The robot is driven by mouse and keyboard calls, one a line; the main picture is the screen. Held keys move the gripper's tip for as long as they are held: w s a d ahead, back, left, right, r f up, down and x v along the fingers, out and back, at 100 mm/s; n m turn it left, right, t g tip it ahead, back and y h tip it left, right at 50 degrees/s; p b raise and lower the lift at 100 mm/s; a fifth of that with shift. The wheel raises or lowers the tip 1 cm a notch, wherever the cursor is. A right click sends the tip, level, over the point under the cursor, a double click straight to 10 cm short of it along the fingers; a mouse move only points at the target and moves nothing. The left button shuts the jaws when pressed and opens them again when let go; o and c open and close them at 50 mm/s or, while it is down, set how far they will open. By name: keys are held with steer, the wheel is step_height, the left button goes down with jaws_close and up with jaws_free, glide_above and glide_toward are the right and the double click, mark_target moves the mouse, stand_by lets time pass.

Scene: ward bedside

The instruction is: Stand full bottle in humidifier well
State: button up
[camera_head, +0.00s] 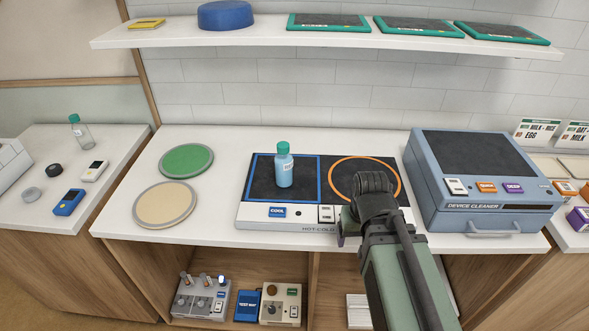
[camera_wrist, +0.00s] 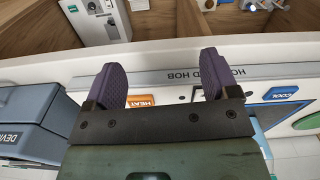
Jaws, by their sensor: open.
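A bottle (camera_head: 284,168) with a green cap and blue contents stands upright on the blue-outlined square, the COOL side, of the hot-cold hob (camera_head: 272,222). A second, clear bottle (camera_head: 80,133) with a green cap stands on the left counter and looks empty. My gripper (camera_wrist: 162,78) is open and empty, its two purple fingers apart over the hob's front edge in the wrist view. In the head view my arm hides most of it; it is to the right of and nearer than the blue bottle. I cannot make out a clearly marked humidifier well.
A blue device cleaner (camera_head: 483,183) stands right of the hob. Green (camera_head: 187,160) and beige (camera_head: 165,204) round pads lie left of it. Small devices (camera_head: 281,303) stand on the shelf under the counter. The wall shelf (camera_head: 250,35) overhangs the back.

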steer(key=w+a+r+n+p, duration=0.1)
steer(key=w+a+r+p, duration=0.3)
steer(key=w+r+p, duration=0.15)
steer(key=w+a+r+n+p, duration=0.1)
steer(key=w+a+r+p, duration=0.3)
steer(key=r, duration=0.3)
step_height(320, 180, up, 5)
steer(key=n+t+p, duration=0.2)
steer(key=p, duration=0.3)
glide_above(283, 145)
steer(key=shift+s+a+r+y, duration=0.1)
steer(key=shift+s+a+y, duration=0.1)
steer(key=shift+s+y, duration=0.1)
steer(key=shift+d, duration=0.15)
steer(key=f+b, duration=0.7)
steer(key=w+f+b, duration=0.1)
steer(key=f+b, duration=0.3)
steer(key=shift+f, duration=0.1)
steer(key=shift+r, duration=0.3)
steer(key=shift+c, duration=0.5)
jaws_close()
